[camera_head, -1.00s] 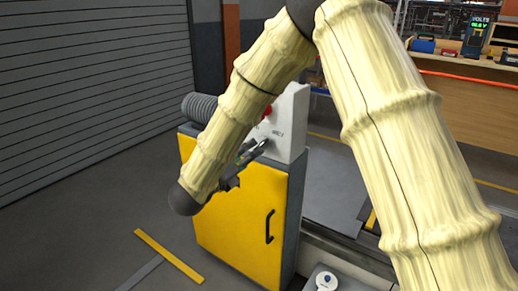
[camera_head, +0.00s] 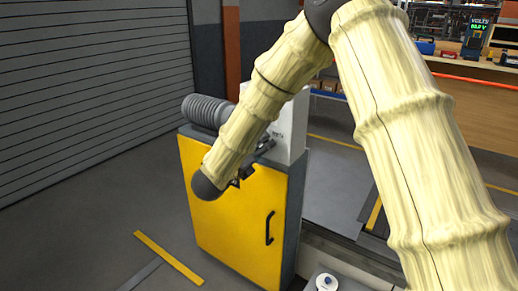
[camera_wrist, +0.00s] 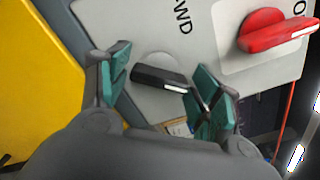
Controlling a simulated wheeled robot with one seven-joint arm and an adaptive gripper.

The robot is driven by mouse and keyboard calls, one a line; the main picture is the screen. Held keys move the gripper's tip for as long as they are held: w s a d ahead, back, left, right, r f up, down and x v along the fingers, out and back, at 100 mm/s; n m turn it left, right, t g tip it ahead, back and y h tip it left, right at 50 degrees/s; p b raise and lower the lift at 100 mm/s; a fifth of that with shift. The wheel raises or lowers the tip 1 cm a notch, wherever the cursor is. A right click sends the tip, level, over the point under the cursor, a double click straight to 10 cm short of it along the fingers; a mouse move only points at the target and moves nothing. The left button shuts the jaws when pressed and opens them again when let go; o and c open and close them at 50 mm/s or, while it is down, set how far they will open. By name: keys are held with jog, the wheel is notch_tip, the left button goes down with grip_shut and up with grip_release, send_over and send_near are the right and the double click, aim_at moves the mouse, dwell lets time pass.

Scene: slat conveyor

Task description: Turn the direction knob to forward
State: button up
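The direction knob (camera_wrist: 158,78) is a black bar handle on a pale round base in the wrist view. Its white-marked end points right, beside the right finger, while the partly visible lettering "WD" (camera_wrist: 183,18) is above it. My gripper (camera_wrist: 162,88) is open, with one teal-padded finger on each side of the knob. I cannot tell whether either finger touches it. In the head view my gripper (camera_head: 262,150) is at the front of the light grey control box (camera_head: 292,125), and my arm hides the knob.
A red switch (camera_wrist: 268,32) sits right of the knob on the same panel. The box stands on a yellow-fronted cabinet (camera_head: 235,225) beside a ribbed grey motor (camera_head: 203,108).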

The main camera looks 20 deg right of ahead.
jog(key=c, duration=0.5)
jog(key=n+p, duration=0.1)
jog(key=n, duration=0.2)
jog(key=shift+r, duration=0.15)
jog(key=n+p, duration=0.2)
jog(key=n, duration=0.1)
jog(key=shift+n, duration=0.3)
jog(key=n+p, duration=0.4)
jog(key=n, duration=0.1)
jog(key=shift+r, duration=0.1)
jog(key=shift+n+p, duration=1.35)
jog(key=shift+n, duration=0.75)
jog(key=shift+f, duration=0.25)
